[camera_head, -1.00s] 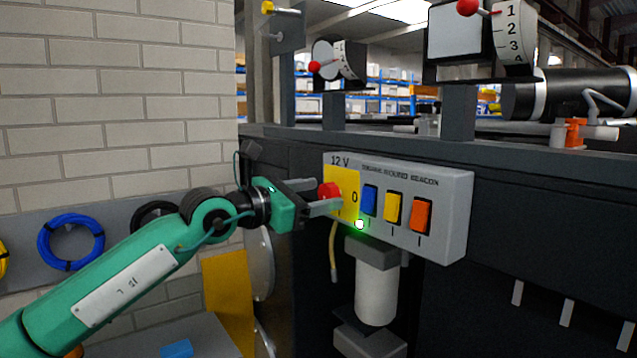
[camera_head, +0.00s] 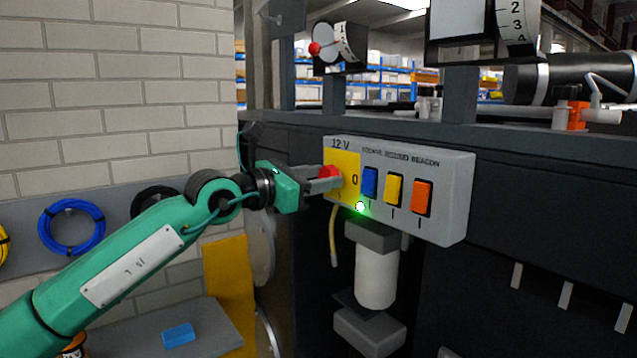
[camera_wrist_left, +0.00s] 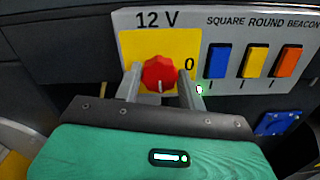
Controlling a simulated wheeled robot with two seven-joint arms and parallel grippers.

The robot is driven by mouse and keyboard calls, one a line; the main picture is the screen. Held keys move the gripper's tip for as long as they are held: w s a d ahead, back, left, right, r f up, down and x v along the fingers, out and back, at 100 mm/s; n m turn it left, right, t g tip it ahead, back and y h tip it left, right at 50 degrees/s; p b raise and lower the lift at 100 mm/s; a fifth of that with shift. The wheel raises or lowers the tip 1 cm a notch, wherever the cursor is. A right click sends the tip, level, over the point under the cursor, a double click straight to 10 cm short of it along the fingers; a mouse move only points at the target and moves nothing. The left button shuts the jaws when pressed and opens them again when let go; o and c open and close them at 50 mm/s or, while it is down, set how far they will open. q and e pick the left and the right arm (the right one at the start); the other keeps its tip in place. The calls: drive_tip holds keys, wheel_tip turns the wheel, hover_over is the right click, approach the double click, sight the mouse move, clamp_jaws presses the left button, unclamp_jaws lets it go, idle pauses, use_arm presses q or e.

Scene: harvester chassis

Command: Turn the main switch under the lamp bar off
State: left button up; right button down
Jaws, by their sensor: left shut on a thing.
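The main switch is a red rotary knob (camera_wrist_left: 160,74) on a yellow plate (camera_wrist_left: 133,47) marked 12 V, with a 0 to its right. A pale line on the knob points down in the left wrist view. The knob also shows in the head view (camera_head: 331,172), partly behind the fingers. My left gripper (camera_head: 326,180) is shut on the knob, one finger on each side of it in the left wrist view (camera_wrist_left: 160,82). A green lamp (camera_head: 360,206) glows at the plate's lower right corner. My right gripper is not in view.
Blue (camera_head: 370,183), yellow (camera_head: 393,189) and orange (camera_head: 422,197) rocker switches sit right of the knob on the grey switch box (camera_head: 455,200). A white cylinder (camera_head: 376,280) stands below the box. A dial with a red ball lever (camera_head: 335,48) is above.

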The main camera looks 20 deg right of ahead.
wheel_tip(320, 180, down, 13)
drive_tip(key=b, duration=1.2)
use_arm(q)
drive_tip(key=n+b, duration=0.4)
drive_tip(key=n, duration=0.4)
drive_tip(key=n+b, duration=0.4)
drive_tip(key=n, duration=0.5)
drive_tip(key=shift+w+a+f, duration=0.1)
drive_tip(key=shift+w, duration=0.1)
drive_tip(key=shift+n, duration=0.3)
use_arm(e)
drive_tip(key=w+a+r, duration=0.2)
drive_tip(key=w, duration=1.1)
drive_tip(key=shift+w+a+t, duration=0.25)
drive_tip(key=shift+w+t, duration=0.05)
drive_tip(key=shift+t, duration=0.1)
use_arm(q)
drive_tip(key=o, duration=1)
drive_tip(key=shift+c, duration=0.2)
drive_tip(key=shift+a+b, duration=0.1)
drive_tip(key=shift+b, duration=0.2)
